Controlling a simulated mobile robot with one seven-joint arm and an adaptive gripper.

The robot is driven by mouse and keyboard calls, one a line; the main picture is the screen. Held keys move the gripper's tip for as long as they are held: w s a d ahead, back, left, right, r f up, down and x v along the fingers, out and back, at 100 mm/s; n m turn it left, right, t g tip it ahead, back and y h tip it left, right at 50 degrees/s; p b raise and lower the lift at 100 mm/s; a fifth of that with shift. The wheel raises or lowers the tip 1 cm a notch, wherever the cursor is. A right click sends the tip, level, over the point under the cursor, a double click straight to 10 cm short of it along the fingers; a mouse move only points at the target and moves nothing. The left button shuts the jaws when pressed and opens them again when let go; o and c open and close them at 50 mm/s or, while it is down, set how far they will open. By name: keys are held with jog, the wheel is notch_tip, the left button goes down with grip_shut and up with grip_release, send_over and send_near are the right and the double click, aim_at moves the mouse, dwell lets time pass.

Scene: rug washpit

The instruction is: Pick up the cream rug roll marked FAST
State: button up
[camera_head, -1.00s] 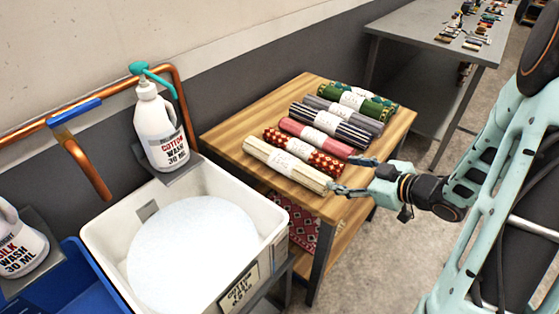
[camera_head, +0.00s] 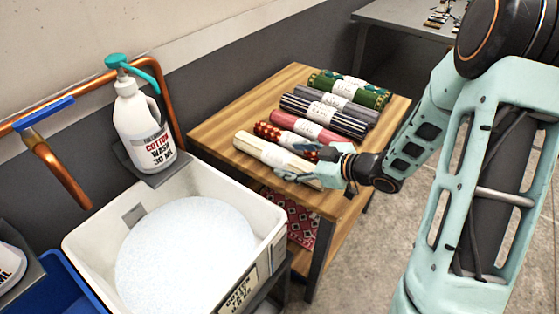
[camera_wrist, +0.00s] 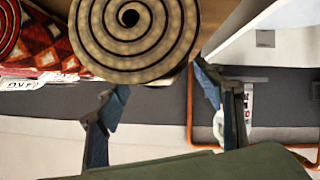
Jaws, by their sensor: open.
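The cream rug roll (camera_head: 258,149) lies at the front of a row on the wooden table (camera_head: 222,122), with a white paper band whose lettering I cannot read. My gripper (camera_head: 312,172) is open at the roll's right end, partly hiding it. In the wrist view the roll's spiral end (camera_wrist: 130,45) faces the camera. My gripper's two fingers (camera_wrist: 160,80) spread on either side of its edge there, with no clear grip on it.
The red patterned roll (camera_head: 268,131) lies close behind, also in the wrist view (camera_wrist: 55,40). Further back are pink (camera_head: 285,119), navy striped (camera_head: 345,124), grey and green (camera_head: 372,98) rolls. A white basin (camera_head: 95,235) and a cotton wash bottle (camera_head: 140,130) stand left.

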aim_at(283, 158)
jog(key=x, duration=0.3)
jog(key=shift+w+a+f+b, duration=0.2)
jog(key=shift+a+b, duration=0.05)
jog(key=shift+b, duration=0.05)
jog(key=shift+c, duration=0.2)
jog(key=shift+r, duration=0.1)
jog(key=c, duration=1.5)
